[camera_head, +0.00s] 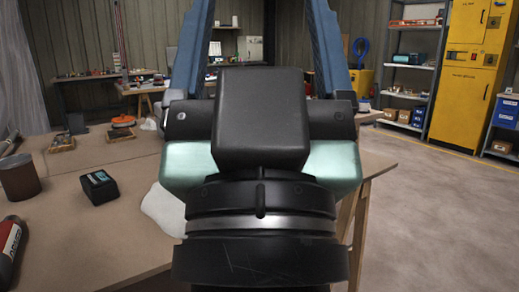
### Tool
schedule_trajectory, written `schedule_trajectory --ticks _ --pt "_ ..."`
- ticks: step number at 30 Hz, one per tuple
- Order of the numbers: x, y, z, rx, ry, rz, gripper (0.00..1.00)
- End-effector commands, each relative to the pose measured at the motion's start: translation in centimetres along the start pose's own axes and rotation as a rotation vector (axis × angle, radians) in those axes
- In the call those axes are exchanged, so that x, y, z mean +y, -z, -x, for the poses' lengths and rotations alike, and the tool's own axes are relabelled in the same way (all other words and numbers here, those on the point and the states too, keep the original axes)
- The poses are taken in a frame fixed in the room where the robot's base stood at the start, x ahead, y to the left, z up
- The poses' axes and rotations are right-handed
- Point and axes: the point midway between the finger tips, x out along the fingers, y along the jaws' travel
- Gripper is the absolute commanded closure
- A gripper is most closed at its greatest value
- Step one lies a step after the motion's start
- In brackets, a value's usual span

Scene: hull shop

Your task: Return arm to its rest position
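My gripper (256,30) fills the middle of the head view, seen from behind. Its black housing and pale green side parts stand in front, over a black wrist with a silver ring. Two blue fingers rise from its sides to the top edge, wide apart, with nothing between them in view. Their tips are cut off by the frame. The gripper appears above the right part of a brown workbench (90,240), and hides part of it.
The bench holds a black box (99,187), a brown cylinder (19,177), a red canister (10,245) and a white lump (163,209). Behind are another table (85,75), shelves (412,67) and yellow cabinets (465,75). Open floor (440,220) lies at right.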

Motion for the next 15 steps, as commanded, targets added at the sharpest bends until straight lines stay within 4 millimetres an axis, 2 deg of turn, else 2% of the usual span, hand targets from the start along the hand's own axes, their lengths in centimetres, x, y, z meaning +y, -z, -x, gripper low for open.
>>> schedule_trajectory --ticks 1,3,15 --pt "0.0 3.1 -1.5 0.048 0.0 -0.001 0.2" --pt "0.0 4.7 -3.7 0.031 0.0 -0.001 0.2" --pt "0.0 13.3 -12.7 0.024 0.002 -0.003 0.2"
